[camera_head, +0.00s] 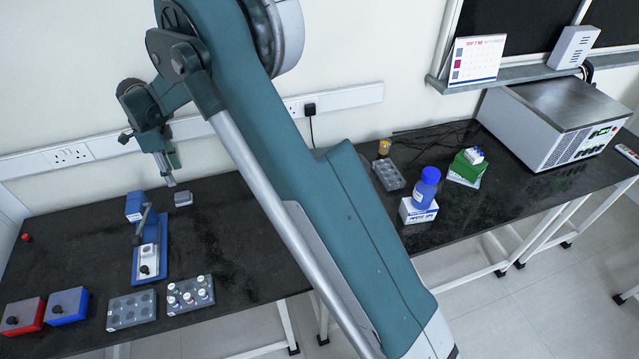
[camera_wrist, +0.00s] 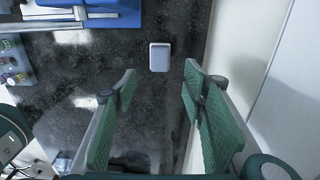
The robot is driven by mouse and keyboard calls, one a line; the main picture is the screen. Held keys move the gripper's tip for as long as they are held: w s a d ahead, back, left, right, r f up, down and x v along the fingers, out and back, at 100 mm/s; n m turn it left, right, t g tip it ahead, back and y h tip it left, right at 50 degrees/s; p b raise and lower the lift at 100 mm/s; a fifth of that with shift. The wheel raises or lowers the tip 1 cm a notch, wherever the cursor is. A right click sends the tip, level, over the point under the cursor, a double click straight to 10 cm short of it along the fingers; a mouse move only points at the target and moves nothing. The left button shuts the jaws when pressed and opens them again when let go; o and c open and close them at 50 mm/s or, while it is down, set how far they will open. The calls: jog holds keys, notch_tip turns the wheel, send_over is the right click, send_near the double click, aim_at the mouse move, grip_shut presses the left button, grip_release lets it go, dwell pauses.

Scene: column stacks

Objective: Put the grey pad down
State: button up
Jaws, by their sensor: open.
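The grey pad (camera_head: 183,199) is a small light-grey block lying flat on the black bench, to the right of the blue device. In the wrist view the pad (camera_wrist: 159,57) shows whole, just beyond the fingertips and roughly in line with the gap between them. My gripper (camera_head: 170,180) is above the bench close to the pad, pointing down. Its two green-padded fingers (camera_wrist: 160,80) are apart with nothing between them. The pad looks clear of both fingers.
A blue stand with a lever (camera_head: 148,246) and a blue box (camera_head: 135,206) are left of the pad. Grey racks (camera_head: 131,309), one holding vials (camera_head: 190,294), and red (camera_head: 24,316) and blue (camera_head: 67,305) blocks line the front. Bench right of the pad is clear.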

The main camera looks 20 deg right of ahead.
jog(key=s+d+r+n+t, duration=0.1)
jog(key=s+d+r+n, duration=0.2)
jog(key=s+d+r, duration=0.35)
jog(key=s+d+r+n+t, duration=0.1)
jog(key=s+d+r+n, duration=0.15)
jog(key=d+r, duration=0.7)
jog(key=s+d+r+n+t, duration=0.1)
jog(key=s+d+r+n, duration=0.2)
jog(key=s+d+r, duration=0.5)
jog(key=s+d+n+t, duration=0.2)
jog(key=s+d+n, duration=0.3)
jog(key=s+d, duration=0.85)
jog(key=s+d+f+n+t, duration=0.1)
jog(key=s+d+f+n, duration=0.1)
jog(key=s+d, duration=0.2)
jog(key=s+d+f+n+t, duration=0.1)
jog(key=s+d+f+n, duration=0.1)
jog(key=s, duration=0.6)
jog(key=shift+d+f, duration=0.4)
jog(key=shift+d, duration=0.5)
